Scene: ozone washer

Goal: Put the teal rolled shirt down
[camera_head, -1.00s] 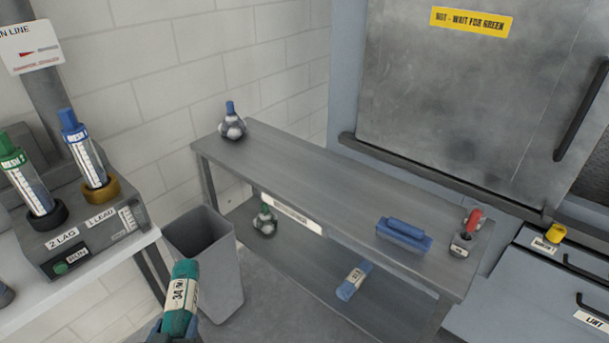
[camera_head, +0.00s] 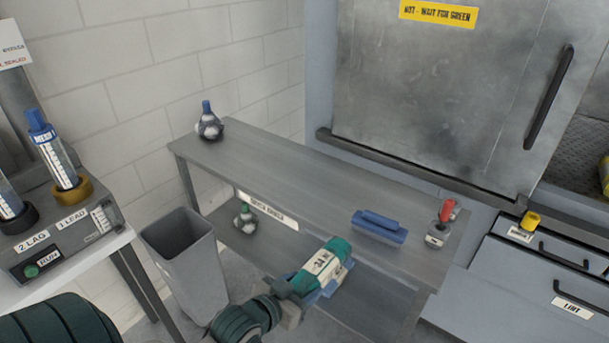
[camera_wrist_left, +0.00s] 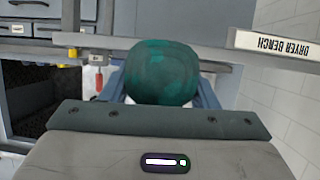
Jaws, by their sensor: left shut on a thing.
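The teal rolled shirt (camera_head: 335,252) has a pale printed band around it. My left gripper (camera_head: 318,278) is shut on it and holds it in front of the bench's front edge, over the lower shelf in the picture. In the left wrist view the teal roll (camera_wrist_left: 161,72) shows end-on between the blue fingers. The dryer bench (camera_head: 290,180) has a grey top with a label on its front edge. I cannot tell the height of the roll against the bench top. My right gripper is not in view.
The middle of the top is clear. A grey bin (camera_head: 185,262) stands left.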

